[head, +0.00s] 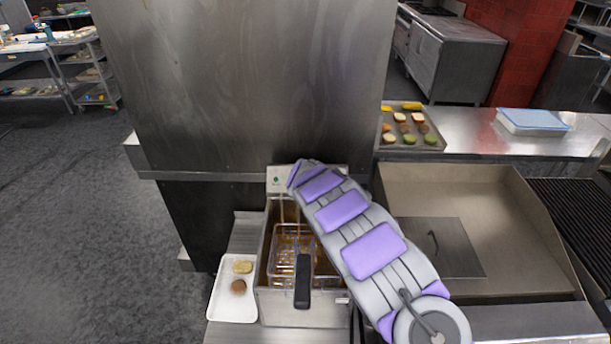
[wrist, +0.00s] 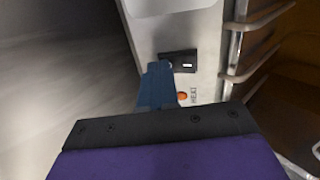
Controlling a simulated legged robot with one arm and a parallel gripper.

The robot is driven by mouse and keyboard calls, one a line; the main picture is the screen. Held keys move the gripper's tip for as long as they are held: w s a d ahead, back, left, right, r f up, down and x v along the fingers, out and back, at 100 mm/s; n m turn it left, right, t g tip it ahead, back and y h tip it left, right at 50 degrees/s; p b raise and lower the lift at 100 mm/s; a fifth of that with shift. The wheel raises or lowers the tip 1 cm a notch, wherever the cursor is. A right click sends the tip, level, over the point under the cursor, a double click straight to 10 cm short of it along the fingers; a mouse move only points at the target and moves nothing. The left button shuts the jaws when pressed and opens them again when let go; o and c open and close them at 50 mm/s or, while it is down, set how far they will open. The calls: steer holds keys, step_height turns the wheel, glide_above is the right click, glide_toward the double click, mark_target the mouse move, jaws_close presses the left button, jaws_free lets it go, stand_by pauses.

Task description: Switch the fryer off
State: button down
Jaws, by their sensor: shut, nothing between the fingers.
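The fryer (head: 305,317) stands in the lower middle of the head view, with a wire basket (head: 290,243) with a black handle in its oil. Its upright control panel (head: 277,180) is at the back, partly covered by my arm. In the wrist view the panel (wrist: 205,40) shows a black switch (wrist: 178,61) with a small white mark. Below it is an orange light (wrist: 183,96) beside the word HEAT. My gripper (wrist: 158,72) has its blue fingers shut and empty, tips close to the switch's left end. I cannot tell whether they touch it. The head view hides the gripper.
A white tray (head: 221,304) with two food pieces lies left of the fryer. A tall steel cabinet (head: 245,80) stands behind it. Open floor lies left.

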steer(key=shift+s+r, duration=0.1)
steer(key=shift+r, duration=0.2)
steer(key=shift+s+r, duration=0.15)
steer(key=shift+r, duration=0.1)
steer(key=w+r+p+v, duration=0.2)
steer(key=p+v, duration=0.2)
steer(key=v, duration=0.8)
steer(key=shift+s+r, duration=0.4)
steer(key=shift+r, duration=0.1)
